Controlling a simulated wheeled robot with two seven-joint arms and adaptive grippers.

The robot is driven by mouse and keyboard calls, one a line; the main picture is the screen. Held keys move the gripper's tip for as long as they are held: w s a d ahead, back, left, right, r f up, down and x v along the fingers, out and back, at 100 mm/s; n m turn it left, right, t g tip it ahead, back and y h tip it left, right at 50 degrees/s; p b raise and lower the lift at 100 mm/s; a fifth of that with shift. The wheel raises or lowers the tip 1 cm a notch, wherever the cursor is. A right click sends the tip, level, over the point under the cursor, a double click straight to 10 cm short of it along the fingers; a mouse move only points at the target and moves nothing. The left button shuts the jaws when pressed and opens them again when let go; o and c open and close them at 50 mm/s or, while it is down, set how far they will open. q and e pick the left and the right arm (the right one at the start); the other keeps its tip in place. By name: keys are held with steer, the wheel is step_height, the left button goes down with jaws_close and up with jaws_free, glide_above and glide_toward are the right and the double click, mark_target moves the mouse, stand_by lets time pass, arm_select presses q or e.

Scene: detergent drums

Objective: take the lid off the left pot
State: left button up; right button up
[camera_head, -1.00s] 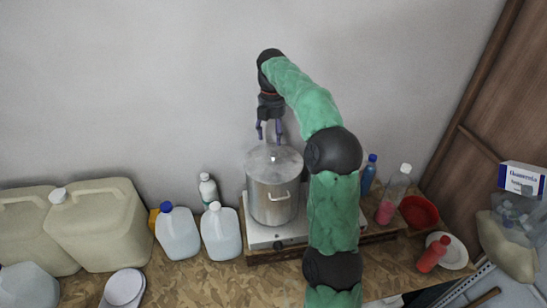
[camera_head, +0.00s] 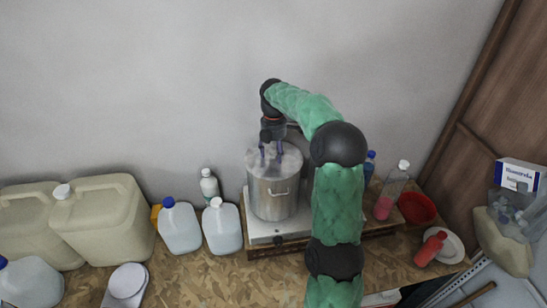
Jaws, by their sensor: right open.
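A pale, see-through-looking lid (camera_head: 290,163) lies on top of the pot. My right gripper (camera_head: 271,161) points down over the lid, its two dark fingers open and apart at the lid's middle. The fingertips are at about lid height; whether they touch the lid or its knob I cannot tell. My right arm hides the area right of the pot, so no second pot shows. My left gripper is not in view.
The hot plate (camera_head: 262,231) sits on a wooden board. White jugs (camera_head: 221,231), a small white bottle (camera_head: 209,186) and large beige canisters (camera_head: 101,223) stand left. A pink-filled bottle (camera_head: 388,196), a red bowl (camera_head: 417,207) and a red bottle (camera_head: 431,249) are right.

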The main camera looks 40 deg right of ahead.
mark_target(273, 151)
steer(key=shift+s, duration=0.1)
jaws_close()
steer(key=shift+r, duration=0.15)
steer(key=shift+r+b, duration=0.35)
steer(key=shift+r, duration=0.15)
step_height(273, 151, up, 2)
steer(key=shift+a+r+b, duration=0.15)
steer(key=shift+r+b, duration=0.1)
steer(key=shift+b, duration=0.25)
steer(key=s+a+r+b, duration=0.4)
steer(key=s+a+r, duration=0.4)
steer(key=a, duration=0.3)
steer(key=shift+r, duration=0.65)
